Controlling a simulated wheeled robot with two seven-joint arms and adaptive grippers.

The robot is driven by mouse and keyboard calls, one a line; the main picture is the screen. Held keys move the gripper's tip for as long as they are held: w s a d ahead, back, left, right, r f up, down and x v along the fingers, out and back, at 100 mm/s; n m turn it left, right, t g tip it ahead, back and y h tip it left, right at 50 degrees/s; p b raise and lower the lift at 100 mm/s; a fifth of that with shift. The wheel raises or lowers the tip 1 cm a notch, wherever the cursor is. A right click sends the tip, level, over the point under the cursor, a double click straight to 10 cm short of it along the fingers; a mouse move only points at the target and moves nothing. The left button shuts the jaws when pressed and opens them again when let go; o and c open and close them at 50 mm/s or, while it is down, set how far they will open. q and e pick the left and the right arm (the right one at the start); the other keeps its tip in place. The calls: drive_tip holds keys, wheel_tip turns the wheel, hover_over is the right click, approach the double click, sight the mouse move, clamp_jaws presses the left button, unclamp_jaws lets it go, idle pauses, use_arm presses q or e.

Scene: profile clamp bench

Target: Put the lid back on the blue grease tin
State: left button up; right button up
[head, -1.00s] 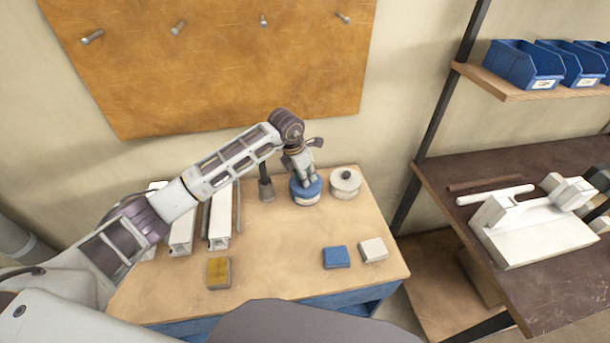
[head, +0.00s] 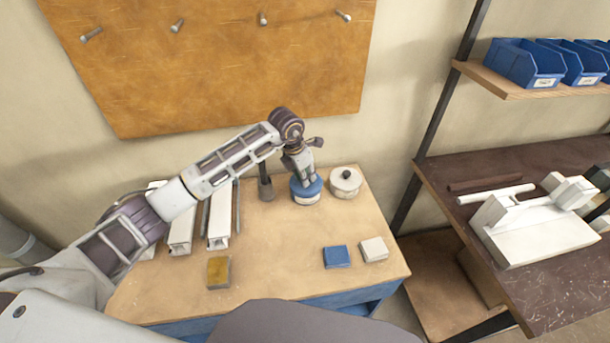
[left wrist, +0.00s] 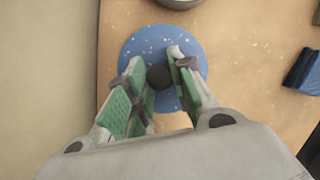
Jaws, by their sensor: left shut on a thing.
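My left gripper (head: 306,180) points down over the blue grease tin (head: 305,199), which has a pale label and stands near the back edge of the bench. In the left wrist view its fingers (left wrist: 159,78) are shut on the dark knob of the round blue lid (left wrist: 146,42). The lid (head: 294,185) is over the tin's top, lined up with it as far as the head view shows. I cannot tell whether it is fully seated. The tin is hidden under the lid in the left wrist view. My right gripper is not in view.
A pale tin with a black knob (head: 345,182) stands close to the right. A dark upright post (head: 266,188) and white profiles (head: 220,218) are to the left. Yellow (head: 219,272), blue (head: 337,257) and white (head: 374,249) blocks lie in front. The bench middle is clear.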

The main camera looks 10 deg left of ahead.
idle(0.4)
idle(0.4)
use_arm(q)
drive_tip(key=o, duration=1)
drive_tip(key=o, duration=0.5)
drive_tip(key=shift+r, duration=0.15)
drive_tip(key=shift+r+p, duration=1.4)
drive_tip(key=shift+r, duration=1.9)
